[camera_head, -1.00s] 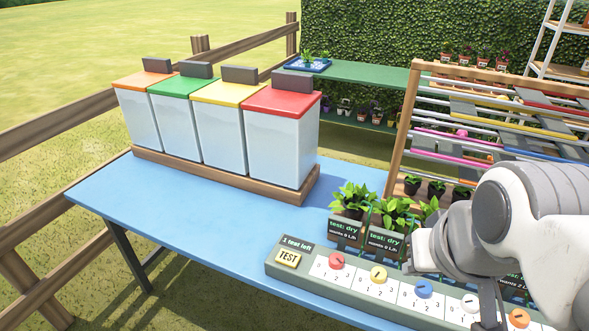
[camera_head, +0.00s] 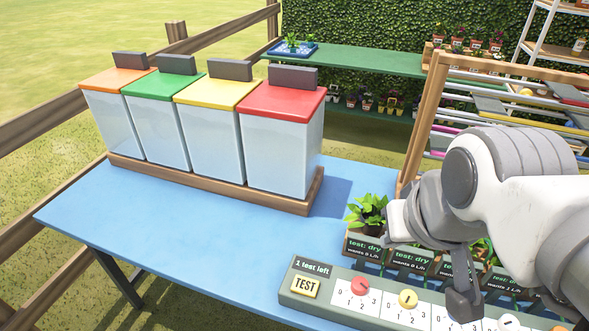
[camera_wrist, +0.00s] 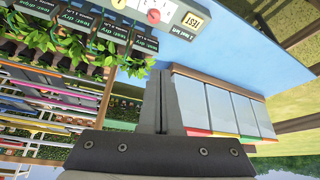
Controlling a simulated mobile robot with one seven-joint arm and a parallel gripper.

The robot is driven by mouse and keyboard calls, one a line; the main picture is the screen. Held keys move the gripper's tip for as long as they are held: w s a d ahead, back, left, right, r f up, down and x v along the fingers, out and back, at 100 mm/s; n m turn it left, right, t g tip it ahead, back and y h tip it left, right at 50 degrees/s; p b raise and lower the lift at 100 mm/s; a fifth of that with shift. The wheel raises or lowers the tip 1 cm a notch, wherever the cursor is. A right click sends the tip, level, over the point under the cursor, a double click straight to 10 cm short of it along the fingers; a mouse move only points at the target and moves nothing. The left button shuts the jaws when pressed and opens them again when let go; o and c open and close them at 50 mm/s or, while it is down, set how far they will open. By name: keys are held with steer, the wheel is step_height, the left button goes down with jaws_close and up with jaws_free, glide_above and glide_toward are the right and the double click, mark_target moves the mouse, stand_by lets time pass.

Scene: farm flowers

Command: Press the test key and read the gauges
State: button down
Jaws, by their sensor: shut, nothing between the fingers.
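The yellow TEST key (camera_head: 305,286) sits at the left end of a grey-green control panel (camera_head: 286,300) on the blue table. Above it a small display (camera_head: 313,269) reads "1 test left". Small dark gauge signs stand behind the panel; the leftmost (camera_head: 364,248) reads "test: dry" and "wants 0 L", its end unclear. The sign beside it (camera_head: 411,260) also reads "test: dry". My gripper (camera_head: 462,305) is shut and empty, above the panel to the right of the key, not touching it. In the wrist view the key (camera_wrist: 196,21) shows upside down beyond my shut fingers (camera_wrist: 163,75).
Round dials, red (camera_head: 360,287) and yellow (camera_head: 408,298), sit right of the key. Potted plants (camera_head: 368,215) stand behind the signs. Several white bins with coloured lids, one red (camera_head: 283,99), stand at the back left. The table (camera_head: 190,240) is clear left of the panel.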

steer(key=shift+w, duration=0.1)
stand_by(0.3)
steer(key=n+t+h+b, duration=0.1)
steer(key=n+h+b, duration=0.55)
steer(key=n, duration=1.15)
glide_above(301, 288)
step_height(301, 288, down, 20)
steer(key=shift+f+b, duration=0.15)
steer(key=shift+b, duration=0.2)
step_height(301, 288, down, 9)
steer(key=b, duration=0.7)
